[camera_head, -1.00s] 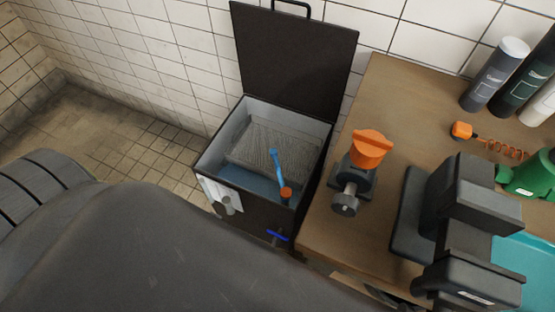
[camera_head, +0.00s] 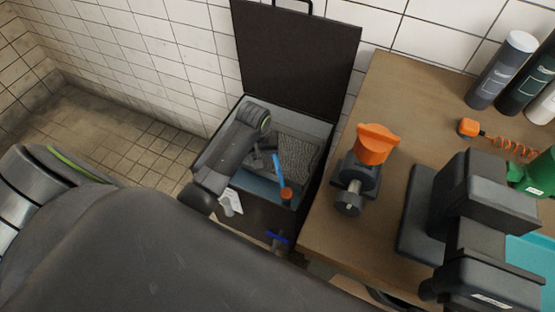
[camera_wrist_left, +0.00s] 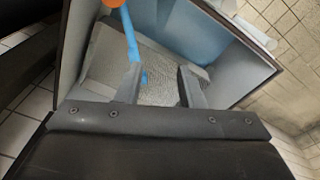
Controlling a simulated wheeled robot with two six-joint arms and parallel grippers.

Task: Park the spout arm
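The spout arm (camera_head: 279,172) is a thin light-blue bar on an orange pivot (camera_head: 286,194) at the front right of an open dark box (camera_head: 268,222). It points back into the box. My left gripper (camera_head: 265,162) reaches into the box from the left, with its fingers close to the bar's free end. In the left wrist view the bar (camera_wrist_left: 131,38) runs down from the orange pivot (camera_wrist_left: 112,3), its tip beside the left finger. The open, empty fingers of the gripper (camera_wrist_left: 160,80) stand apart; contact with the bar cannot be told. My right gripper is not in view.
The box lid (camera_head: 296,52) stands open against the tiled wall. A blue handle (camera_head: 277,237) sticks out of the box front. To the right, a wooden bench (camera_head: 375,95) holds an orange-topped valve (camera_head: 376,146), a black machine (camera_head: 478,200) and several bottles. Floor is clear at back left.

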